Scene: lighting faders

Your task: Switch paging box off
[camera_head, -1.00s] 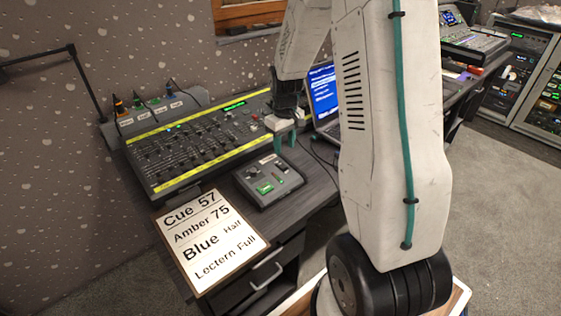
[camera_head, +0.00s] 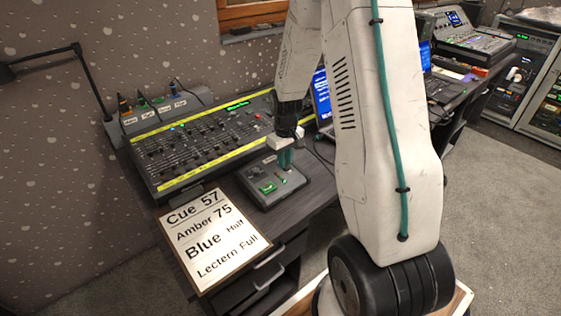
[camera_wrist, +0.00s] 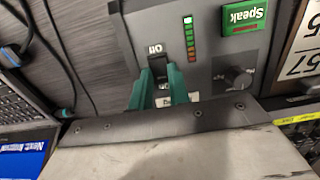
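The paging box (camera_head: 286,196) is a small dark grey unit on the desk, with a green Speak button (camera_head: 268,187). In the wrist view its face (camera_wrist: 207,62) appears upside down, with the Speak button (camera_wrist: 243,16) at top right. A black switch (camera_wrist: 158,66) sits beside the word Off; its position is not clear. My gripper (camera_wrist: 161,82) has its teal fingertips close on either side of the switch, with a narrow gap between them. Whether they press on it is not clear. In the head view my gripper (camera_head: 286,160) is at the box's upper right part.
A fader console (camera_head: 200,145) with yellow strips stands behind the box. A cue card (camera_head: 213,240) lies in front, to the left. A laptop (camera_head: 321,95) stands behind my arm. A knob (camera_wrist: 238,78) and a column of level lights (camera_wrist: 189,40) are near the switch.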

